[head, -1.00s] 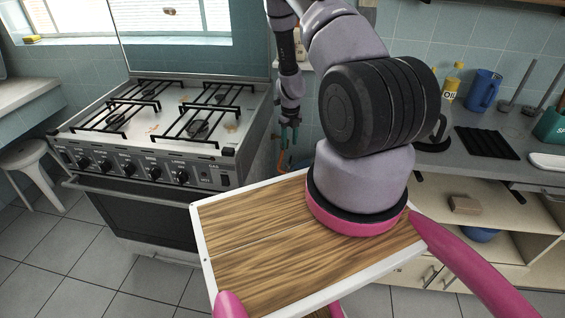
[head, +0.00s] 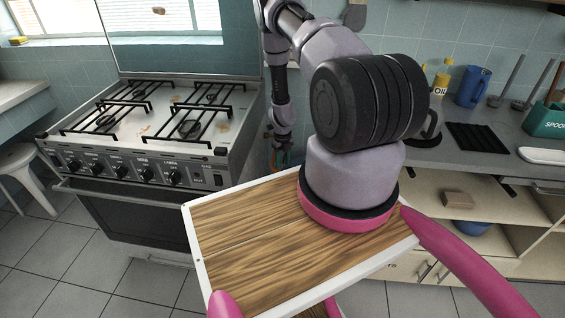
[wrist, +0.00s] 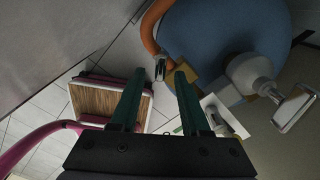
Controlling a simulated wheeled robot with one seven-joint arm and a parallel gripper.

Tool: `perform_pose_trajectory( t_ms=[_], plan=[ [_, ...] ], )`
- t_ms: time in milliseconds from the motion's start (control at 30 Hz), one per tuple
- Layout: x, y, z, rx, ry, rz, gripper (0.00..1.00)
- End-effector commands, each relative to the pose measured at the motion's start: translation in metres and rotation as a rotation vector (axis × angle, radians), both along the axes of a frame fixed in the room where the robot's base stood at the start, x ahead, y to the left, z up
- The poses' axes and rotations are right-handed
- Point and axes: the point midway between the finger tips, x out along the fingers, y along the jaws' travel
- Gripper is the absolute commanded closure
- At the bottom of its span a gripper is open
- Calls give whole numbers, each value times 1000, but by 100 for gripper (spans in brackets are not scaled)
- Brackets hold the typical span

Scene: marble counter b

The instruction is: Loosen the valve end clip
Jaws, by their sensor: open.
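In the wrist view, a blue gas cylinder (wrist: 215,40) fills the upper middle. An orange hose (wrist: 150,28) curves down at its left side. A small metal clip (wrist: 160,68) sits around the hose's lower end, beside a brass-coloured fitting (wrist: 184,71). My gripper (wrist: 158,78) has its two dark green fingers apart, with the clip showing between their tips. I cannot tell whether a finger touches it. In the head view, my gripper (head: 279,145) is low in the gap right of the stove; the cylinder and clip are not clearly seen there.
The stove (head: 150,125) stands left of the gap. The counter (head: 470,155) with shelves is on the right. In the wrist view, a pale grey rounded part (wrist: 250,72) and a metal piece (wrist: 292,108) lie right of the fingers. Tiled floor shows at left.

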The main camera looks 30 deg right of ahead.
Motion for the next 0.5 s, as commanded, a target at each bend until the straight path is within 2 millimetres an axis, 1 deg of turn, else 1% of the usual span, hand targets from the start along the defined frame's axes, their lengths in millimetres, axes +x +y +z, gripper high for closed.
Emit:
perform_pose_trajectory(
  t_ms=[133,167,200,267,500],
  plan=[
    [0,0,0,0,0,0,54],
    [0,0,0,0,0,0,61],
    [0,0,0,0,0,0,77],
    [0,0,0,0,0,0,100],
    [0,0,0,0,0,3,100]
  ],
)
